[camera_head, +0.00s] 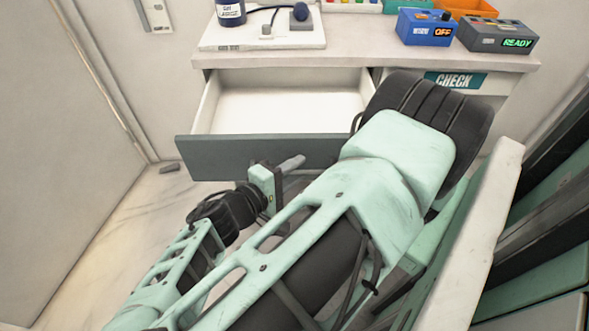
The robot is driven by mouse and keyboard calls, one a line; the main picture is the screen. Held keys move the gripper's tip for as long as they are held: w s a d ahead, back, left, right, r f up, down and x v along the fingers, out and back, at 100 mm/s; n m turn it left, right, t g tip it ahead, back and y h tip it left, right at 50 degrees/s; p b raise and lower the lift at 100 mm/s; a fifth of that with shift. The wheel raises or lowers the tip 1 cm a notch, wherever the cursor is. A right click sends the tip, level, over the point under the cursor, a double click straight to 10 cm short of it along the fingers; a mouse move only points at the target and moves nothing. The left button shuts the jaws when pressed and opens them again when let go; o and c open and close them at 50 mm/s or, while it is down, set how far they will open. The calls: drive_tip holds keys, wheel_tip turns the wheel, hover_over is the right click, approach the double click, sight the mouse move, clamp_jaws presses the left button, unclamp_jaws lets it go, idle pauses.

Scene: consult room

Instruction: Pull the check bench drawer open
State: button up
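The check bench (460,78) stands at the back, with a "CHECK" sign on its front at the right. Its drawer (262,149) is pulled well out, and its dark grey front faces me. The drawer's white inside looks empty. My gripper (290,164) is at the lower edge of the drawer front, near its middle. The fingers are small and partly hidden, so I cannot tell whether they are shut or hold a handle. No handle shows clearly. My arm covers the right end of the drawer.
On the bench top are a white board (262,38) with a dark blue jar (231,12), a blue box (426,27) reading "OFF", a grey box (497,36) reading "READY", and an orange bin (466,8). A wall is close at left. Floor left of my arm is mostly clear.

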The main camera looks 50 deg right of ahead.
idle(0.3)
drive_tip(key=a+r, duration=0.1)
drive_tip(key=a, duration=0.7)
drive_tip(key=w+a+r+b, duration=0.1)
drive_tip(key=a, duration=0.8)
drive_tip(key=shift+w+r+b, duration=0.25)
drive_tip(key=shift+b, duration=0.05)
drive_tip(key=shift+a, duration=0.1)
